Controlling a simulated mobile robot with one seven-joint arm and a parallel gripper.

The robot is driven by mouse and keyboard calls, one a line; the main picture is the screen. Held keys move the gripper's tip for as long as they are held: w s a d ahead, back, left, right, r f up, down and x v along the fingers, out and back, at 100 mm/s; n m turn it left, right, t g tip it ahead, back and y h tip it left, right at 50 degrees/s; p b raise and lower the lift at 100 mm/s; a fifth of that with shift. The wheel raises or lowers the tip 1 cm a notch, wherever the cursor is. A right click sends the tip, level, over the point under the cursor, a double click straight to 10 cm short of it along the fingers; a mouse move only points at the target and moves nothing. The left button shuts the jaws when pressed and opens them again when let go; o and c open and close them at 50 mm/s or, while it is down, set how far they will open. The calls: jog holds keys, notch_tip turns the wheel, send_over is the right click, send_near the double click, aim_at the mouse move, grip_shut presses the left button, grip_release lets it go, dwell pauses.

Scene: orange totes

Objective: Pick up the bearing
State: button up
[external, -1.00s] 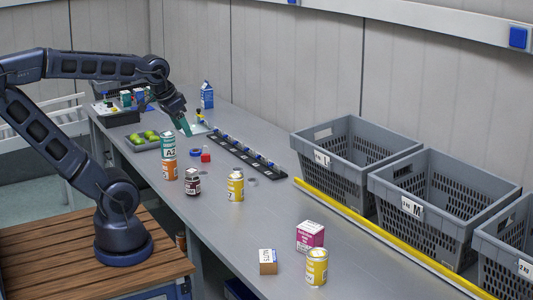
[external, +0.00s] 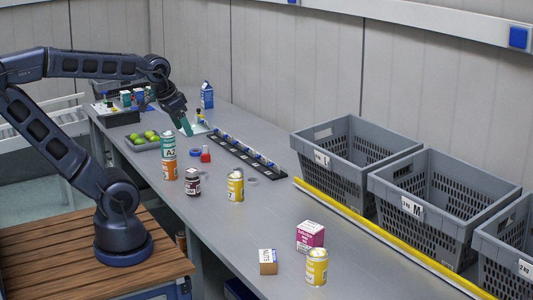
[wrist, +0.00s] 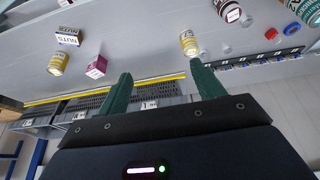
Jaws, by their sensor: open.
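A small grey ring, which looks like the bearing (external: 252,182), lies flat on the grey table just right of a yellow can (external: 235,186). In the wrist view small grey pieces lie near the yellow can (wrist: 189,43), but I cannot tell which is the bearing. My gripper (external: 186,128) is at the far part of the table, above the surface and well away from the ring. In the wrist view my gripper (wrist: 160,72) has its two green fingers spread with nothing held between them.
A stacked green and orange can (external: 168,158), a dark jar (external: 192,182), a blue ring (external: 195,152) and a red item (external: 206,155) stand nearby. A black rail (external: 245,158) lies behind. Grey crates (external: 340,170) line the right beyond a yellow strip (external: 375,232).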

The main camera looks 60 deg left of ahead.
jog(key=w+a+n+g, duration=0.2)
jog(key=w+a+n, duration=0.4)
jog(key=w, duration=0.4)
jog(key=n+g+h, duration=0.3)
jog(key=n+h, duration=0.2)
jog(key=n, duration=0.6)
send_over(203, 173)
jog(key=a, duration=0.2)
notch_tip(203, 173, down, 28)
jog(key=shift+a, duration=0.15)
jog(key=shift+y, duration=0.3)
jog(key=shift+a+x, duration=0.1)
jog(key=shift+x, duration=1.2)
jog(key=shift+a+x, duration=0.15)
jog(key=shift+x, duration=1.2)
jog(key=shift+f, duration=0.1)
jog(key=c, duration=1.1)
